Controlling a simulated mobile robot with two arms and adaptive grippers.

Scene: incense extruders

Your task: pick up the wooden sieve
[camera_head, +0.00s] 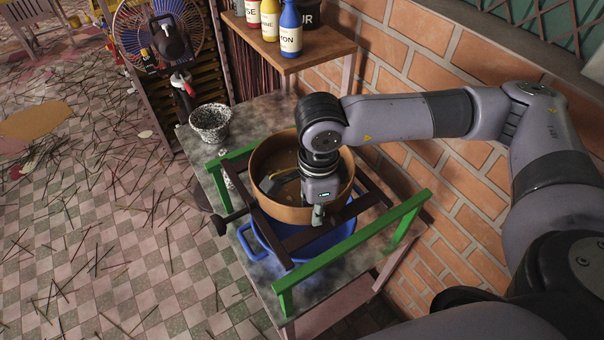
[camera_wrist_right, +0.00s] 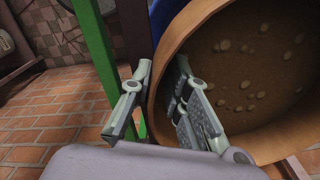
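The wooden sieve (camera_head: 284,212) is a round, tan-brown drum with an open top. It rests on a dark wooden frame (camera_head: 297,240) above a blue basin (camera_head: 262,262). My right gripper (camera_head: 317,212) is at the sieve's near rim, pointing down. In the right wrist view the sieve (camera_wrist_right: 245,75) fills the right side, with several small pale lumps inside. There the right gripper's fingers (camera_wrist_right: 163,85) stand apart with the rim between them, one finger outside and one inside. I see no firm contact on both sides. My left gripper is not in view.
Green rails (camera_head: 350,250) flank the frame on the small table (camera_head: 255,108). A speckled bowl (camera_head: 210,122) stands at its back left corner. A shelf (camera_head: 325,47) with bottles is behind, a brick wall (camera_head: 440,180) at right. Thin sticks litter the tiled floor (camera_head: 110,270).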

